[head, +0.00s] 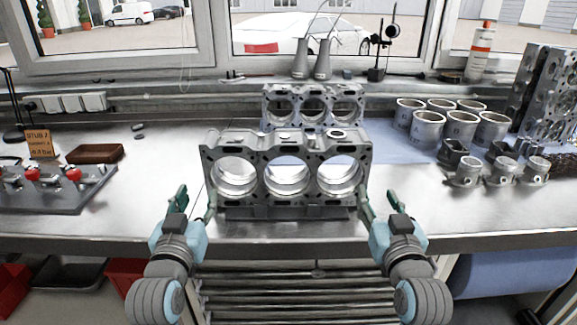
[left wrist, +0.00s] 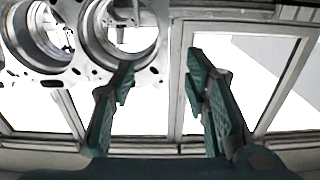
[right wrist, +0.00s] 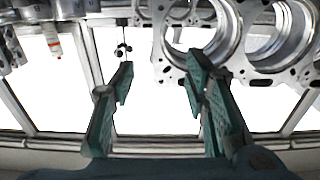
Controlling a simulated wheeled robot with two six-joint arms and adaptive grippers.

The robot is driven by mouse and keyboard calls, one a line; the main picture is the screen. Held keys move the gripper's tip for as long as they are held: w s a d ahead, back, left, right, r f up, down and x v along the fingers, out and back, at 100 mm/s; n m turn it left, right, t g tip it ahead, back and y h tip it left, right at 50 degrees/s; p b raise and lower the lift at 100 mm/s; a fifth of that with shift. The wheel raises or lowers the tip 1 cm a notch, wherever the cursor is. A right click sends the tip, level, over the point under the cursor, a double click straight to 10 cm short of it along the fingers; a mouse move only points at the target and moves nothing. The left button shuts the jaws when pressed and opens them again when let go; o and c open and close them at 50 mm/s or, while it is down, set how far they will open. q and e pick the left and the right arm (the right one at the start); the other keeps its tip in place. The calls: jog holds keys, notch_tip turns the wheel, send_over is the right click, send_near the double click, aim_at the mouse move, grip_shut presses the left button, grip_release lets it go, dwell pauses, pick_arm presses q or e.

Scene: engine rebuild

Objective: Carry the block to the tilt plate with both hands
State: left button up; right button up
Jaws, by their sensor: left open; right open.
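The grey engine block (head: 288,192) with three large bores is at the middle of the bench, its bored face towards me. A dark support (head: 285,213) shows under its front edge; I cannot tell whether this is the tilt plate. My left gripper (head: 194,202) is open at the block's left end, and my right gripper (head: 381,203) is open at its right end. Each inner finger overlaps or nearly meets a block end; contact is unclear. The block also shows in the left wrist view (left wrist: 72,45) and the right wrist view (right wrist: 245,35). Nothing is between the fingers.
A second bored block (head: 312,122) stands behind. Several cylinder sleeves (head: 428,128) and pistons (head: 467,172) are at the right. A plate with red knobs (head: 60,198) and a brown box (head: 95,153) are at the left. Bench between plate and block is clear.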

pick_arm(q)
jog(key=w, duration=1.5)
jog(key=shift+a+f, duration=0.15)
jog(key=shift+f, duration=0.05)
pick_arm(e)
jog(key=w, duration=1.5)
jog(key=shift+a+f, duration=0.15)
jog(key=shift+f, duration=0.05)
jog(key=shift+s, duration=0.1)
jog(key=shift+c, duration=0.2)
pick_arm(q)
jog(key=c, duration=1)
pick_arm(e)
grip_shut()
pick_arm(q)
jog(key=shift+r, duration=0.1)
pick_arm(e)
jog(key=shift+a+r, duration=0.1)
jog(key=shift+r, duration=0.05)
